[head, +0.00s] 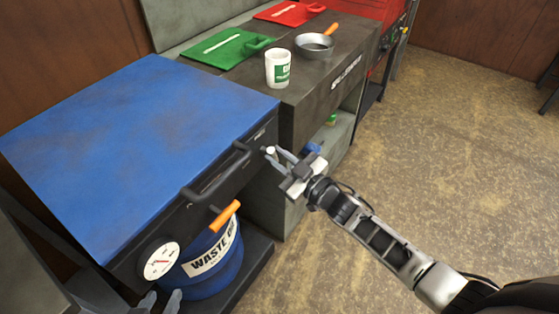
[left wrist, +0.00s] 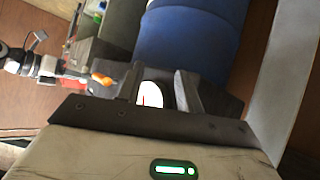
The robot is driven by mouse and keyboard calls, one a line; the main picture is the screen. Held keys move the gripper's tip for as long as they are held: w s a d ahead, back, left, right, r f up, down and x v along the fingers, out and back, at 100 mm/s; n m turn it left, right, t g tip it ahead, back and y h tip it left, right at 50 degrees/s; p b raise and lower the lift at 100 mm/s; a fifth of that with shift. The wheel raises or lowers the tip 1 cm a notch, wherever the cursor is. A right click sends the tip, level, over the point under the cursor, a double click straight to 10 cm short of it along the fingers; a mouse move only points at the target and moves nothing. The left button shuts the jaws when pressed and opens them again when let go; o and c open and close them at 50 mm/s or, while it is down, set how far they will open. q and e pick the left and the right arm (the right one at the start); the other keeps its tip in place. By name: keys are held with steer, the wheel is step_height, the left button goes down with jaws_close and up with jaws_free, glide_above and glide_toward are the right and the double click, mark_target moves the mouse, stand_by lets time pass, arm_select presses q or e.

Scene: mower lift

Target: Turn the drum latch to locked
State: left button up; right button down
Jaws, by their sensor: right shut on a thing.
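An orange handle (head: 225,215), which looks like the drum latch, sticks out at a slant under the front of the blue-topped unit (head: 130,130). The blue waste oil drum (head: 222,268) stands behind and below it. My right gripper (head: 272,155) is at the unit's right front corner, shut on a small pale knob-like piece (head: 270,149) that its fingers partly hide. My left gripper (head: 160,301) is at the bottom edge, below the round dial (head: 161,261). In the left wrist view its fingers (left wrist: 158,88) stand apart, with a white round face showing between them.
Black bar handles (head: 215,180) run along the unit's front.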

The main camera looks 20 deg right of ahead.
arm_select(q)
steer(key=shift+t+h, duration=0.3)
steer(key=shift+t, duration=0.3)
steer(key=shift+s+d+f+b, duration=0.15)
steer(key=shift+f+b, duration=0.9)
steer(key=shift+b, duration=1.4)
steer(key=shift+w+d+f+b, duration=0.1)
steer(key=shift+d+f+b, duration=0.15)
steer(key=shift+f+b, duration=1.45)
arm_select(e)
steer(key=shift+s+f+n+g+y+b, duration=0.2)
steer(key=shift+n+y, duration=0.45)
steer(key=shift+n, duration=2.05)
steer(key=shift+w+f+n+y+b, duration=0.25)
steer(key=shift+n+y, duration=0.45)
steer(key=shift+n, duration=2)
steer(key=shift+s+f+n+g+y+b, duration=0.25)
steer(key=shift+n+y, duration=0.4)
steer(key=shift+n, duration=2.05)
arm_select(q)
steer(key=shift+r, duration=0.8)
arm_select(e)
steer(key=shift+w+n, duration=0.1)
steer(key=shift+n, duration=0.2)
arm_select(q)
steer(key=shift+f, duration=0.2)
arm_select(e)
steer(key=c, duration=1.3)
jaws_free()
steer(key=shift+c, duration=0.2)
